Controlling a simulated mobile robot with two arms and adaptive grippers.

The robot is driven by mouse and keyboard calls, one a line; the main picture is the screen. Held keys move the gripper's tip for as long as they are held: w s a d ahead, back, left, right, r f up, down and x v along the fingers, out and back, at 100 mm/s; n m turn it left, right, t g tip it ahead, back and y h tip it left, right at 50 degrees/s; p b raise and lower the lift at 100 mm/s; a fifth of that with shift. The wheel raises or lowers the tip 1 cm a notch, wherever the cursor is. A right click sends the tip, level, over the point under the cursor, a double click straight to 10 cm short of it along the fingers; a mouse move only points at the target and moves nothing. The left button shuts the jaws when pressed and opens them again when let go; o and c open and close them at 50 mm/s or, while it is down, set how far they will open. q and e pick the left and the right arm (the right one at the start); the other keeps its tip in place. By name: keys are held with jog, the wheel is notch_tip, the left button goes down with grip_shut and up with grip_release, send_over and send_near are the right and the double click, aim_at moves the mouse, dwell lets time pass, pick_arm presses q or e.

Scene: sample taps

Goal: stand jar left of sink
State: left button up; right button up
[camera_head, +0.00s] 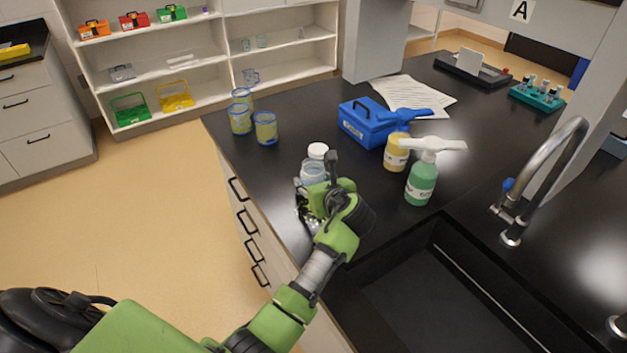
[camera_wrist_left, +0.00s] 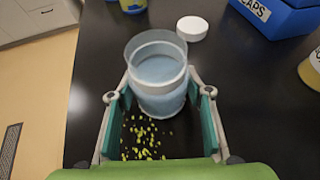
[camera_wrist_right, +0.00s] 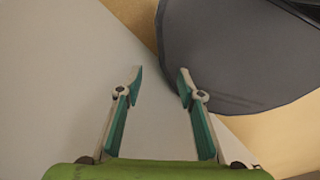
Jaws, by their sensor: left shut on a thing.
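My left gripper (camera_head: 318,196) is shut on a clear jar (camera_head: 313,172) with pale blue contents, over the black counter left of the sink (camera_head: 430,300). In the left wrist view the jar (camera_wrist_left: 157,78) stands upright between the fingers, its top open. I cannot tell whether its base touches the counter. A white round lid (camera_wrist_left: 192,28) lies just beyond the jar; it also shows in the head view (camera_head: 317,150). My right gripper (camera_wrist_right: 160,80) is open and empty in the right wrist view and not visible in the head view.
Small yellow-green bits (camera_wrist_left: 143,142) are scattered by the jar near the counter's front edge. A blue caps box (camera_head: 366,122), a yellow bottle (camera_head: 396,155) and a green spray bottle (camera_head: 421,184) stand to the right. Several blue-rimmed beakers (camera_head: 265,130) stand farther left.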

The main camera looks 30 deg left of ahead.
pick_arm(q)
jog(key=o, duration=1.2)
jog(key=shift+f, duration=0.1)
jog(key=shift+s+d+r, duration=0.1)
jog(key=shift+d+r, duration=0.05)
jog(key=shift+r, duration=0.15)
jog(key=p+v, duration=1)
jog(key=shift+s+d+r+p, duration=0.1)
jog(key=shift+r+p, duration=0.1)
jog(key=shift+p, duration=0.1)
jog(key=shift+s+d+r+p, duration=0.15)
jog(key=shift+s+d+p, duration=0.2)
jog(key=shift+s+d, duration=0.05)
jog(key=shift+d, duration=0.1)
